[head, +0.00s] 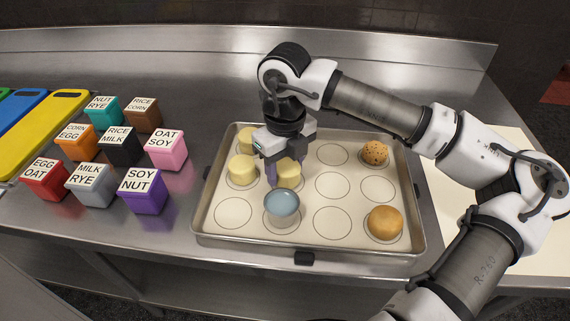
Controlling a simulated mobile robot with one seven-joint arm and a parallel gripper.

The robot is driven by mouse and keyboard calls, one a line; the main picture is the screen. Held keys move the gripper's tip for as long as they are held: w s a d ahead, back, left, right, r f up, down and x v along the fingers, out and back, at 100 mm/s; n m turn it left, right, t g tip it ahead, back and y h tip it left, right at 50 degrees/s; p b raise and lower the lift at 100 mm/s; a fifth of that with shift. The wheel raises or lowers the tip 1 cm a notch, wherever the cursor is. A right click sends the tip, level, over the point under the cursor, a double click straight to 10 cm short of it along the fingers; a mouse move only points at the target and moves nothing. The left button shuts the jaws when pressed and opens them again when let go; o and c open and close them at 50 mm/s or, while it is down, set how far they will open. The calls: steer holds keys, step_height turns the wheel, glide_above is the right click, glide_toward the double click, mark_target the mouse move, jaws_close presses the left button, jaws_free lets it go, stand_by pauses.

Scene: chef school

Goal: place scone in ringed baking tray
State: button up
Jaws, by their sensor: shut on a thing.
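The ringed baking tray (232,237) is a metal pan with a pale liner printed with circles. My gripper (284,164) points down over its middle, shut on a pale yellow, short round piece that looks like a scone (289,174). The held scone is at or just above the tray; I cannot tell whether it touches the liner. Two similar pale scones sit to the left, one nearer (242,170) and one farther (247,138). The gripper and wrist hide part of the back rings.
A speckled ball (375,152) and a golden bun (384,222) sit on the right rings. Several labelled cubes (142,192) stand left of the tray. Several rings (332,185) are bare.

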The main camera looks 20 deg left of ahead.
mark_target(285, 164)
steer(key=shift+f, duration=0.2)
steer(key=o, duration=1)
steer(key=shift+c, duration=0.2)
steer(key=shift+r, duration=0.1)
steer(key=shift+r, duration=0.2)
step_height(285, 164, up, 12)
steer(key=b, duration=0.1)
steer(key=shift+b, duration=0.3)
